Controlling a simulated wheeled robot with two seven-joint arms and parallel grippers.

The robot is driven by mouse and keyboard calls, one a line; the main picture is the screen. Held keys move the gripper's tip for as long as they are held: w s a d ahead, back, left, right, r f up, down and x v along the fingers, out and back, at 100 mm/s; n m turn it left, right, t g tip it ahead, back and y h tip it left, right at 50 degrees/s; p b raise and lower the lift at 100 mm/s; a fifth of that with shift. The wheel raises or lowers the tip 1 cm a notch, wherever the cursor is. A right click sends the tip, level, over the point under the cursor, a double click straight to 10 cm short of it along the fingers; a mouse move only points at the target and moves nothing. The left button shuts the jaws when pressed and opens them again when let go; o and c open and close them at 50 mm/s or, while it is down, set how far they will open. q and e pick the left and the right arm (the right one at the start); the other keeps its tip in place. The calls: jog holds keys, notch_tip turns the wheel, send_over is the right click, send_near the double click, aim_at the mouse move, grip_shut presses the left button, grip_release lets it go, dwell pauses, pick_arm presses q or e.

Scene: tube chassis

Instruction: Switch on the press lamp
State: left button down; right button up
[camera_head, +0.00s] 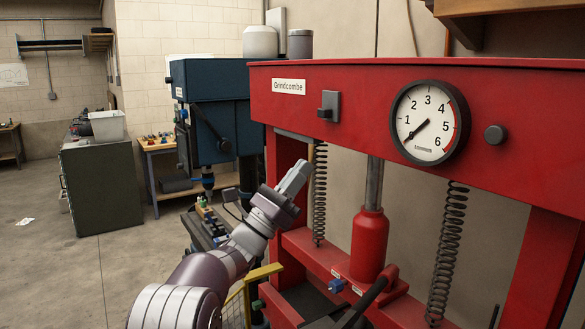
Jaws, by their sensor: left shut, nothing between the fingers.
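The red press (400,75) fills the right half of the view, with a "Grindcombe" label on its top beam. A switch (328,106) with a dark lever on a grey plate sits on the beam's front face, between the label and the round gauge (430,122). A dark round knob (495,134) is right of the gauge. I cannot tell whether the switch is on, and no lit lamp shows. My left gripper (301,168) is shut and empty, pointing up and right, below and left of the switch and apart from it. My right gripper is not in view.
Two springs (446,250) and a red jack (370,245) stand inside the press frame. A blue machine (215,100) is behind my left arm. A dark green cabinet (100,185) stands at left. The floor there is mostly clear.

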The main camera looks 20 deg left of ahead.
aim_at(328, 117)
pick_arm(q)
jog(key=w+r+p, duration=0.1)
jog(key=r, duration=0.1)
jog(key=w+d+r+p, duration=0.1)
jog(key=r+p, duration=0.1)
jog(key=w+d+r+p, duration=0.1)
jog(key=r, duration=0.2)
jog(key=shift+d+p, duration=0.15)
jog(key=shift+p, duration=0.25)
jog(key=shift+s+r, duration=0.15)
jog(key=shift+r, duration=0.2)
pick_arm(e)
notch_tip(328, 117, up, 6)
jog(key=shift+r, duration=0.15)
pick_arm(q)
jog(key=shift+f, duration=0.1)
